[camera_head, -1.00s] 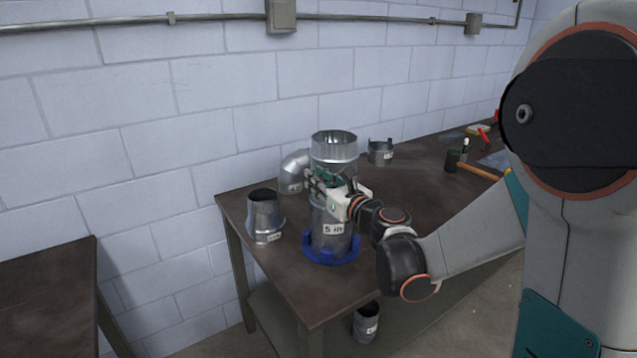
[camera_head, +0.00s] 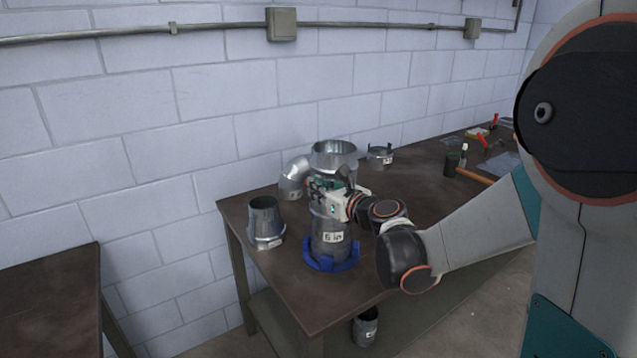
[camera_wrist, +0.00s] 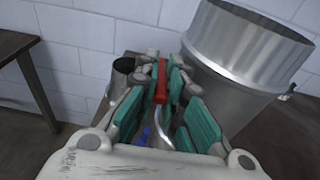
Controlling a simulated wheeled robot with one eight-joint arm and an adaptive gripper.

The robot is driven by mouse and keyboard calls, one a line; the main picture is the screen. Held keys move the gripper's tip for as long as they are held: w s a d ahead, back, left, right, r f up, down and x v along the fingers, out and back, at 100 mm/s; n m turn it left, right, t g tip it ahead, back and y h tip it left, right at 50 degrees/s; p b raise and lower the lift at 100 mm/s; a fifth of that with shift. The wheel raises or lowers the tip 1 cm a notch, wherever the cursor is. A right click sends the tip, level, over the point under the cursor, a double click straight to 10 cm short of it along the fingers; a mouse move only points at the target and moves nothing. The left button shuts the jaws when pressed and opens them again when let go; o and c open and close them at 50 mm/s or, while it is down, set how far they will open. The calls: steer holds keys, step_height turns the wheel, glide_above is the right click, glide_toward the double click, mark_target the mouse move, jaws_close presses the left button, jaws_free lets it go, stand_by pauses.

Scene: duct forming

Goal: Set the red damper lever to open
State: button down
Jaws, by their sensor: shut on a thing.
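A grey metal duct (camera_head: 331,222) with a "5 in" label stands upright in a blue ring base (camera_head: 331,258) near the table's front left corner. Its wide open top (camera_head: 334,152) rises above my gripper (camera_head: 324,187), which is at the duct's upper side. In the wrist view, the red damper lever (camera_wrist: 162,82) stands between the green-padded fingers of my gripper (camera_wrist: 161,80), which is shut on it. The flared duct top (camera_wrist: 245,50) is close on the right in that view. The lever is hidden by the fingers in the head view.
A metal reducer (camera_head: 265,220) stands left of the duct, and an elbow (camera_head: 293,178) is behind it. A short collar (camera_head: 380,156), a hammer (camera_head: 476,175) and red-handled tools (camera_head: 482,139) lie farther right. Another duct piece (camera_head: 365,327) is on the lower shelf.

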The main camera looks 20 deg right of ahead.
steer(key=shift+w+r+g+h+p, duration=0.15)
steer(key=shift+r+g+p, duration=0.4)
steer(key=shift+p, duration=0.55)
steer(key=shift+w+r+g+h+p, duration=0.1)
steer(key=shift+r+g+h+p, duration=0.15)
steer(key=shift+g+p, duration=0.65)
steer(key=shift+w+a+r+g+p, duration=0.1)
steer(key=shift+g+p, duration=0.25)
steer(key=shift+p, duration=0.5)
steer(key=c, duration=2)
jaws_free()
steer(key=shift+o, duration=0.2)
